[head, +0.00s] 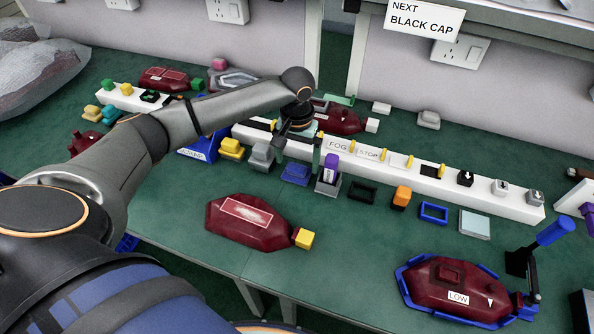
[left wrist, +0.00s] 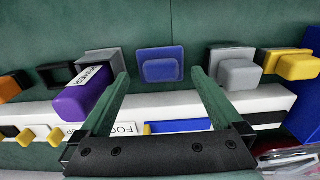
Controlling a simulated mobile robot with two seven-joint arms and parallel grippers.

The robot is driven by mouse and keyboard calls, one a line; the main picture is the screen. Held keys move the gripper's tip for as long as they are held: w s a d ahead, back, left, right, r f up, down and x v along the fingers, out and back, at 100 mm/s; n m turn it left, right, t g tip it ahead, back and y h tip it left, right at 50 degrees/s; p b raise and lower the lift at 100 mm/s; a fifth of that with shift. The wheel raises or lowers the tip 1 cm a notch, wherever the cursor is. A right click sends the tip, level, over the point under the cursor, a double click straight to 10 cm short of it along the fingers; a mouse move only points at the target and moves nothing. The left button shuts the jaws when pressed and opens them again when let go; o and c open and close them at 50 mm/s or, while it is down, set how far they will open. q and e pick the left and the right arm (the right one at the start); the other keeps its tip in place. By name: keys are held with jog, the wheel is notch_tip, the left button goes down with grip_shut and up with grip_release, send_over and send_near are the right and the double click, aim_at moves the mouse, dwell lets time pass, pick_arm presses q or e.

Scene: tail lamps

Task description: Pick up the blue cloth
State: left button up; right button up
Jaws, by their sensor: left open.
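My left gripper (head: 298,154) reaches down over the white rail, open and empty, its fingers apart. In the left wrist view its two fingers (left wrist: 160,78) point toward a small blue piece (left wrist: 160,68), which appears between their tips and beyond them. The blue piece also shows in the head view (head: 295,174), on the green table just in front of the rail. It looks like a raised block on a square base; I see no clear cloth folds. No contact between fingers and piece is visible. My right gripper is not in view.
A grey piece (head: 262,155) and a purple-topped piece (head: 329,172) stand close on either side of the blue piece. The white rail (head: 440,184) runs behind. A dark red lamp (head: 248,222) lies in front, and another (head: 455,288) sits in a blue fixture at right.

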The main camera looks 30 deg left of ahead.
aim_at(297, 167)
pick_arm(q)
notch_tip(297, 167, down, 4)
jog(key=shift+w+a+r, duration=0.1)
jog(key=c, duration=1.1)
jog(key=shift+r, duration=0.1)
notch_tip(297, 167, up, 10)
jog(key=shift+p, duration=0.5)
